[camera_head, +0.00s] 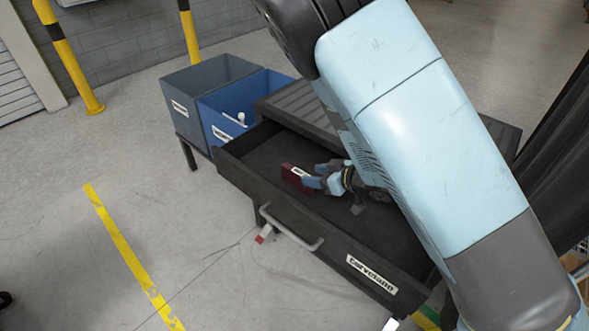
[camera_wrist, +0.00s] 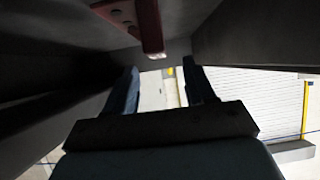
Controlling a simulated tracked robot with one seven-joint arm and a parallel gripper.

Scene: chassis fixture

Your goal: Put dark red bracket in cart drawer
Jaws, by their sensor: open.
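The dark red bracket (camera_head: 295,178) is inside the pulled-out black cart drawer (camera_head: 372,268), towards its left part. It also shows at the top of the wrist view (camera_wrist: 151,28). My gripper (camera_head: 312,179) is low inside the drawer, just right of the bracket in the head view. Its two fingers (camera_wrist: 163,82) stand apart in the wrist view, with nothing visible between them. The bracket appears just off the fingertips; I cannot tell if they touch. My arm hides the right part of the drawer.
The drawer has a grey front handle (camera_head: 290,232). A grey bin (camera_head: 207,83) and a blue bin (camera_head: 236,105) stand behind it to the left. The black cart top (camera_head: 298,107) is behind the drawer. Yellow posts (camera_head: 70,58) stand farther back.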

